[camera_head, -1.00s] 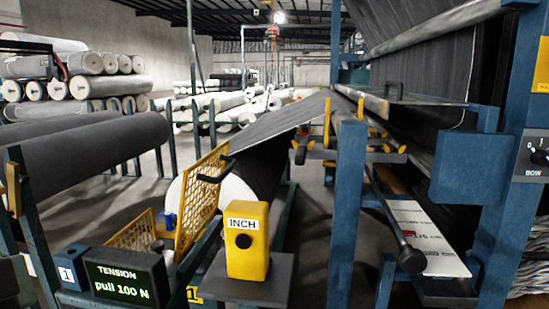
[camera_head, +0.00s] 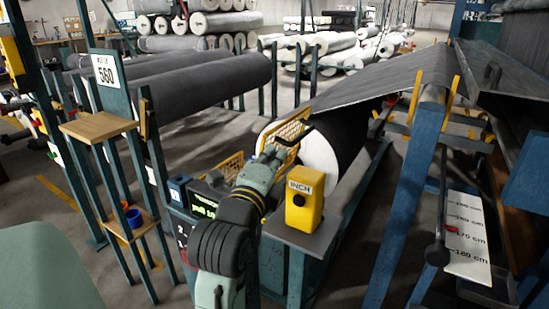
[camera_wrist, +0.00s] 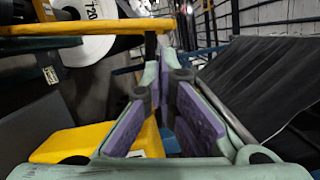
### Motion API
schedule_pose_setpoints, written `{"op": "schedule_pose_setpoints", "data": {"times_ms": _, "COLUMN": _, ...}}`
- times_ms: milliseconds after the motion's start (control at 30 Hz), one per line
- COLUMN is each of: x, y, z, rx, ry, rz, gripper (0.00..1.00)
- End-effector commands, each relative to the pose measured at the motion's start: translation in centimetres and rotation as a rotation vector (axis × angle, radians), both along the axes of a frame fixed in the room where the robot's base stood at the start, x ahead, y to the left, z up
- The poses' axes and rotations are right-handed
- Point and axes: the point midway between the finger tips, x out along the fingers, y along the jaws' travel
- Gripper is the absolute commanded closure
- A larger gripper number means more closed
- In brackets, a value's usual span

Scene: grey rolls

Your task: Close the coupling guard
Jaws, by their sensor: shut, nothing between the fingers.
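The coupling guard is a yellow mesh panel (camera_head: 292,130) with a black handle, standing raised beside the white end of the dark roll (camera_head: 330,160). A lower yellow mesh part (camera_head: 228,166) sits to its left, partly behind my arm. My gripper (camera_head: 272,152) is shut and empty, just in front of the raised panel; contact cannot be told. In the wrist view my purple-padded fingers (camera_wrist: 165,65) converge near a yellow bar (camera_wrist: 95,27), seemingly the guard's edge. A dark upright piece by the fingertips is unclear.
The yellow INCH box (camera_head: 304,200) stands close to the right of my arm on a grey plate. The tension display (camera_head: 204,205) is partly hidden by my arm. A wooden-topped stand (camera_head: 98,127) is at left, a blue frame post (camera_head: 415,190) at right.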

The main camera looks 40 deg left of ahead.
Motion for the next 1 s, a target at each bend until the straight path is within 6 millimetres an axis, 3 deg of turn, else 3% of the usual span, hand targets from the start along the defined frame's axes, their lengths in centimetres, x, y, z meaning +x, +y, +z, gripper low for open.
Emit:
{"op": "schedule_pose_setpoints", "data": {"times_ms": 133, "x": 2.4, "y": 1.1, "z": 0.4, "rx": -0.002, "ry": 0.001, "rz": -0.003, "gripper": 1.0}}
{"op": "schedule_pose_setpoints", "data": {"times_ms": 333, "x": 4.3, "y": 2.1, "z": 0.4, "rx": 0.0, "ry": -0.002, "rz": -0.001, "gripper": 1.0}}
{"op": "schedule_pose_setpoints", "data": {"times_ms": 1000, "x": 4.4, "y": 3.1, "z": 0.8, "rx": -0.036, "ry": -0.011, "rz": 0.002, "gripper": 1.0}}
